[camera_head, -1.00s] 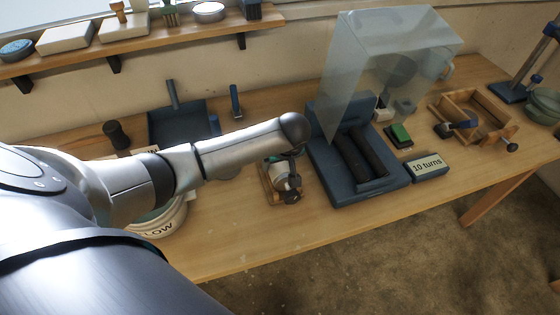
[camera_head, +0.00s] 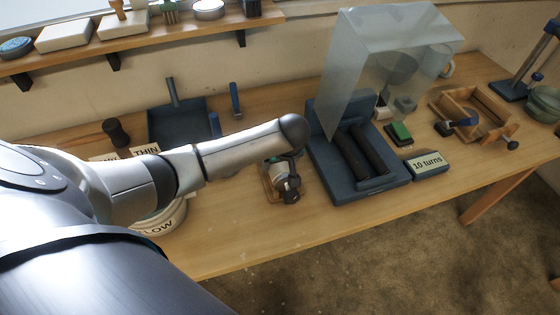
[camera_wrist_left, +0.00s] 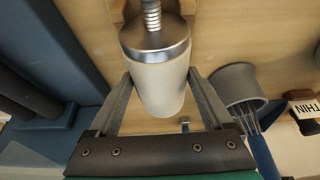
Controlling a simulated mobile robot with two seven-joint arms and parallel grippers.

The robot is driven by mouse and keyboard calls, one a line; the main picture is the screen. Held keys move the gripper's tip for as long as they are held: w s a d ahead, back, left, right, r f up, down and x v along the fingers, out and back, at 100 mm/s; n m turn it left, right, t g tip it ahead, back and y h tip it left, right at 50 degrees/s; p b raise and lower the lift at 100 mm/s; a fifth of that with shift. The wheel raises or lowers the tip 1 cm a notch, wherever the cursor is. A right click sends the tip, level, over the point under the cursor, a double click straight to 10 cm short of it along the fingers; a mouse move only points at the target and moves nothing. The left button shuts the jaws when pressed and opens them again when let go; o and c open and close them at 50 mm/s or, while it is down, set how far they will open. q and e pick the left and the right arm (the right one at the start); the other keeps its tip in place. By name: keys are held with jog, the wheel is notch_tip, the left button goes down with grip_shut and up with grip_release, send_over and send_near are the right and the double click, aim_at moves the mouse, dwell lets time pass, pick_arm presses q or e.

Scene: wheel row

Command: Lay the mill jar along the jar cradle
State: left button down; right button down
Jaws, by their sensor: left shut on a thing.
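The mill jar (camera_head: 281,172) is pale with a metal lid and a threaded stem. In the left wrist view the jar (camera_wrist_left: 160,88) lies between the two fingers of my left gripper (camera_wrist_left: 161,78), which is shut on it. In the head view my forearm and wrist hide most of that gripper. A small wooden stand, which looks like the jar cradle (camera_head: 268,189), shows around and under the jar; part of its wood (camera_wrist_left: 117,10) shows by the lid in the wrist view. I cannot tell whether the jar touches it. My right gripper is out of view.
Right of the jar stands a blue roller mill (camera_head: 345,193) with two black rollers and a raised clear cover (camera_head: 350,75). A "10 turns" block (camera_head: 427,166) and a wooden tray (camera_head: 490,128) are farther right. A blue dustpan (camera_head: 170,120) lies behind my arm. The front table strip is clear.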

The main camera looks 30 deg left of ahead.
pick_arm(q)
jog(key=shift+w, duration=0.1)
dwell(0.7)
jog(key=shift+c, duration=0.6)
grip_release()
jog(key=shift+o, duration=0.6)
jog(key=shift+s+f, duration=0.2)
jog(key=shift+f, duration=0.05)
jog(key=shift+r, duration=0.15)
notch_tip(320, 180, up, 6)
jog(key=p, duration=0.7)
jog(key=shift+w, duration=0.1)
